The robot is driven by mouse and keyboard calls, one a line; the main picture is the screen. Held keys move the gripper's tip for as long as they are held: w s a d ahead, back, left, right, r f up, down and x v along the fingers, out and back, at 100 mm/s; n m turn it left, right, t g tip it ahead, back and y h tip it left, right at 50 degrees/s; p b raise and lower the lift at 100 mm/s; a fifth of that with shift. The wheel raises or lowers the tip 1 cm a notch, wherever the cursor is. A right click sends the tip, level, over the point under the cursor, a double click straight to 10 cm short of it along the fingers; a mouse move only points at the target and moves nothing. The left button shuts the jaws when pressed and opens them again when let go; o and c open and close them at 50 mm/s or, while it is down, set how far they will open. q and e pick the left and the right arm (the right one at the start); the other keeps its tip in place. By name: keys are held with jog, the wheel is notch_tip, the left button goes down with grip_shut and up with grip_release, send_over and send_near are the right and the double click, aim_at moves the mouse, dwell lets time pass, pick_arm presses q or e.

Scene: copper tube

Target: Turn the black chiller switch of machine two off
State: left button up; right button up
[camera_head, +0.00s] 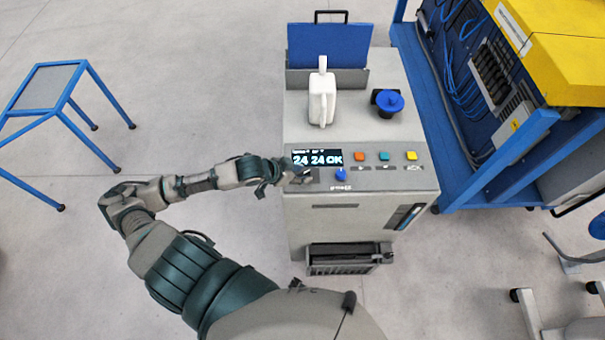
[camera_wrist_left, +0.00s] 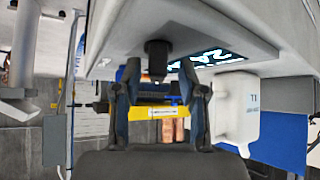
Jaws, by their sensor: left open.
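The grey chiller machine (camera_head: 310,215) stands in front of me. Its sloped panel carries a lit display (camera_head: 318,158) reading "24 24 OK". My left gripper (camera_head: 298,177) is at the panel's left end, just below the display. In the left wrist view, which is upside down, a black switch knob (camera_wrist_left: 157,54) sticks out of the panel beside the display (camera_wrist_left: 208,60). The open fingers of my left gripper (camera_wrist_left: 160,82) stand on either side of the knob, with gaps visible. In the head view the gripper hides the knob. My right gripper is not in view.
Behind are a white jug (camera_head: 322,95), a blue-capped fitting (camera_head: 389,102) and a blue folder (camera_head: 330,44). A blue-framed machine (camera_head: 480,170) stands right, a blue-legged table (camera_head: 45,88) left.

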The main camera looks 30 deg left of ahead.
pick_arm(q)
jog(key=shift+w+d+f, duration=0.1)
jog(key=shift+w+f, duration=0.15)
jog(key=shift+f, duration=0.05)
jog(key=shift+d, duration=0.15)
jog(key=shift+c, duration=0.7)
jog(key=shift+d, duration=0.1)
grip_shut()
